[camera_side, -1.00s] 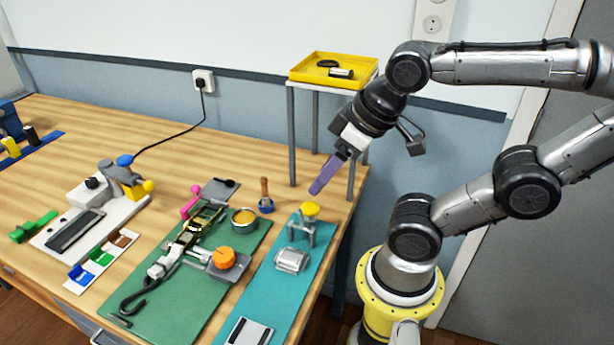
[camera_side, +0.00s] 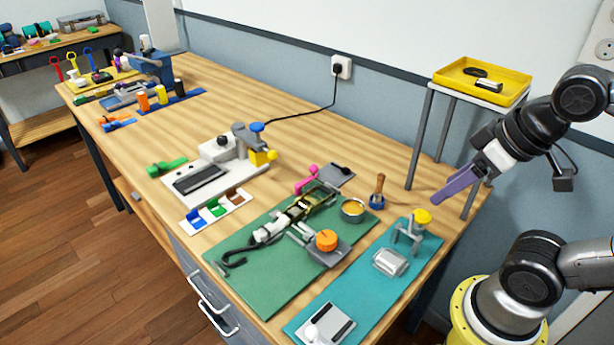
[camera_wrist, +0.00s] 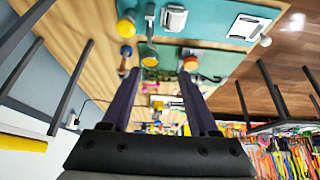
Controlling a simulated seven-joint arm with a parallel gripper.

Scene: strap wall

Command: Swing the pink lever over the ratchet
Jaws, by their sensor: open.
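The pink lever (camera_side: 307,180) has a round knob and stands at the far end of the strap ratchet (camera_side: 314,202), an olive-gold mechanism on the green mat (camera_side: 268,285). A black hook lies at the strap's near end. My gripper (camera_side: 437,201) has long purple fingers and hangs in the air to the right of the lever, well apart from it, in front of the shelf. In the wrist view my gripper (camera_wrist: 158,74) has its two fingers spread with nothing held between them. A small pink patch, probably the lever (camera_wrist: 150,87), shows between them.
A yellow tray (camera_side: 510,90) on grey legs stands close behind my gripper. A wooden-handled tool (camera_side: 378,190), a round tin (camera_side: 353,209) and an orange knob (camera_side: 326,240) stand near the ratchet. A teal mat (camera_side: 345,305) bears a yellow-topped stand (camera_side: 421,217).

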